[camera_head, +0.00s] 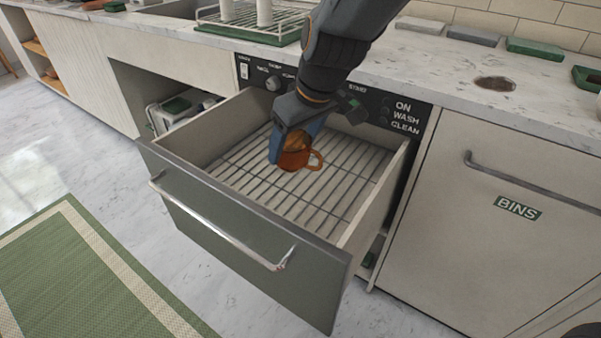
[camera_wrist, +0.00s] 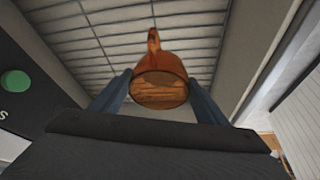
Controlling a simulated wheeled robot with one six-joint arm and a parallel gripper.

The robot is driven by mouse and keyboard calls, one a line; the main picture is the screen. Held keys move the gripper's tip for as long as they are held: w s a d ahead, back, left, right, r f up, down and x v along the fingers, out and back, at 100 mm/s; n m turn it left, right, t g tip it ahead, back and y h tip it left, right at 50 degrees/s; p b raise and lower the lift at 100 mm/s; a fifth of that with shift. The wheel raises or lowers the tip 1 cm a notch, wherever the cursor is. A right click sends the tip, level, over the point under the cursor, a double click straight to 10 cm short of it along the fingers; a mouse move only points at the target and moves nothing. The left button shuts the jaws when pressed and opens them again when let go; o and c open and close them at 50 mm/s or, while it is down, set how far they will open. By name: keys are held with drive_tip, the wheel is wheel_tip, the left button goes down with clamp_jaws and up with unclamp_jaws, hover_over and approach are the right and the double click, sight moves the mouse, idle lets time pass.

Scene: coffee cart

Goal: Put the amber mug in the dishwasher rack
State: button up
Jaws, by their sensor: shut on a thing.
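The amber mug (camera_head: 297,153) is inside the open dishwasher drawer, over the wire rack (camera_head: 240,178). Its handle points right in the head view. My gripper (camera_head: 285,146) comes down from above and its blue fingers are shut on the mug. In the wrist view the mug (camera_wrist: 160,82) sits between the two fingertips (camera_wrist: 160,88), with its handle toward the top of the picture and the rack (camera_wrist: 85,45) behind it. I cannot tell whether the mug's base touches the rack. The rest of the rack in view is empty.
The drawer front with its bar handle (camera_head: 215,228) stands pulled out over the floor. The control panel (camera_head: 385,112) and the counter (camera_head: 430,60) lie behind the drawer. A green drying rack (camera_head: 255,30) with white cups stands on the counter. The BINS door (camera_head: 510,225) is shut at the right.

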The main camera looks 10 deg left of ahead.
sight(303, 163)
wheel_tip(303, 163, down, 11)
drive_tip(key=b, duration=0.3)
drive_tip(key=shift+w+b, duration=0.1)
drive_tip(key=shift+b, duration=0.2)
drive_tip(key=shift+f, duration=0.1)
drive_tip(key=shift+f, duration=0.1)
drive_tip(key=o, duration=1.1)
drive_tip(key=shift+r, duration=0.35)
drive_tip(key=p+v, duration=0.3)
drive_tip(key=v, duration=0.8)
drive_tip(key=shift+d+r, duration=0.2)
drive_tip(key=shift+r, duration=0.05)
drive_tip(key=shift+r, duration=0.1)
